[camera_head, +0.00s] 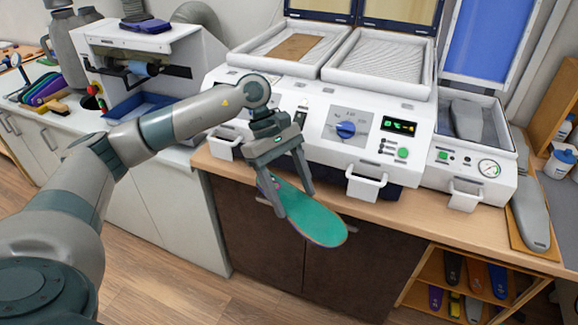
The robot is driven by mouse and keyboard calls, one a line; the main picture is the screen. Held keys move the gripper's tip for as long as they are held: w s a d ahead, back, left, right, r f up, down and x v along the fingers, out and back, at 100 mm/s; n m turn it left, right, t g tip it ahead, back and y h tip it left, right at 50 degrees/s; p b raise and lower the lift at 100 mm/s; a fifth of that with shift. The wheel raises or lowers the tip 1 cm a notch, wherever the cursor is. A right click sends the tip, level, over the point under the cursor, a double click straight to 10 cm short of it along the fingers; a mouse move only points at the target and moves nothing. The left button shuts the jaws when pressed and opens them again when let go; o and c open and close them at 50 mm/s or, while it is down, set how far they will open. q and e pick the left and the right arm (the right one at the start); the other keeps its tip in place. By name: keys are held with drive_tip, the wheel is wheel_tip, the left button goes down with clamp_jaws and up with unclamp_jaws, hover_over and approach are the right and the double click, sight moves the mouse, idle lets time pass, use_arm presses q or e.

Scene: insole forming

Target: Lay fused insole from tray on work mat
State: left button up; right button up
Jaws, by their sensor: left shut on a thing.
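A green insole (313,220) with a pinkish edge at its narrow end hangs in front of the bench. My left gripper (292,203) is shut on the insole near that narrow end and holds it clear of the bench front, below the white machine. The fingers cover part of the insole. A flat brown piece (295,47) lies in the left open tray (258,57) of the machine; the right tray (372,62) looks empty. My right gripper is not in view.
The white machine (345,130) has handles jutting from its front. A press with a gauge (488,168) stands at right, beside a grey insole-shaped piece (530,205). A grinding machine (140,75) stands at left. Floor space (150,285) is free below.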

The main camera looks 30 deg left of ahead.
use_arm(q)
drive_tip(key=s+d+f+m+g+y, duration=0.2)
drive_tip(key=s+f+m+y, duration=0.1)
drive_tip(key=s+f+m, duration=0.2)
drive_tip(key=s+d+f+m+g+y+b, duration=0.1)
drive_tip(key=s+d+f+m+g+y, duration=0.1)
drive_tip(key=s+f+m, duration=0.4)
wheel_tip(320, 180, down, 6)
drive_tip(key=d+m, duration=0.1)
drive_tip(key=m, duration=0.2)
drive_tip(key=shift+d+m+y, duration=0.25)
drive_tip(key=shift+m+y, duration=0.05)
drive_tip(key=shift+y, duration=0.1)
drive_tip(key=shift+d+r, duration=0.1)
drive_tip(key=shift+r, duration=0.15)
